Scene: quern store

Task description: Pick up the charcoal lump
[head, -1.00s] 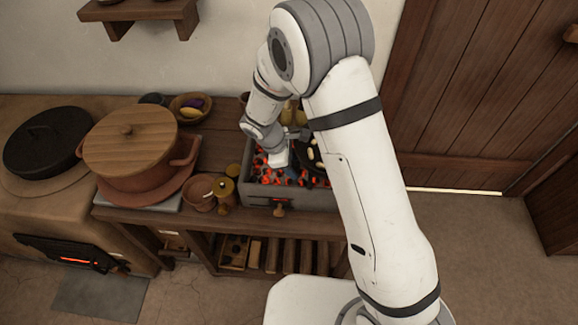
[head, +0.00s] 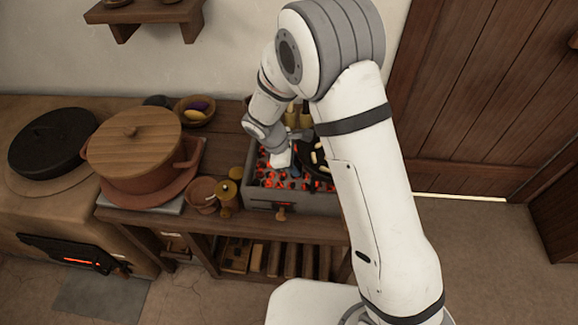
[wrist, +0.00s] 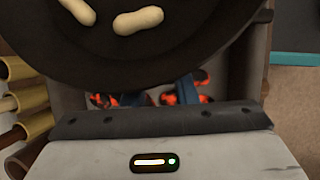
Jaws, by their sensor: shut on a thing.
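Glowing red and dark charcoal lumps (head: 270,181) lie in a grey box-shaped brazier (head: 262,201) on the wooden bench. My gripper (wrist: 160,97) points down into the brazier, beside a dark pan. Its blue fingers show in the wrist view, low among the coals. They are shut on a charcoal lump (wrist: 158,99), which is mostly hidden by the fingers and the pan. In the head view, my arm and wrist hide part of the coals.
The dark pan (wrist: 150,66) with pale pieces in it overhangs the coals close to my fingers. A large lidded clay pot (head: 135,165), a small bowl (head: 201,193) and brass-coloured vessels (head: 227,199) stand left of the brazier.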

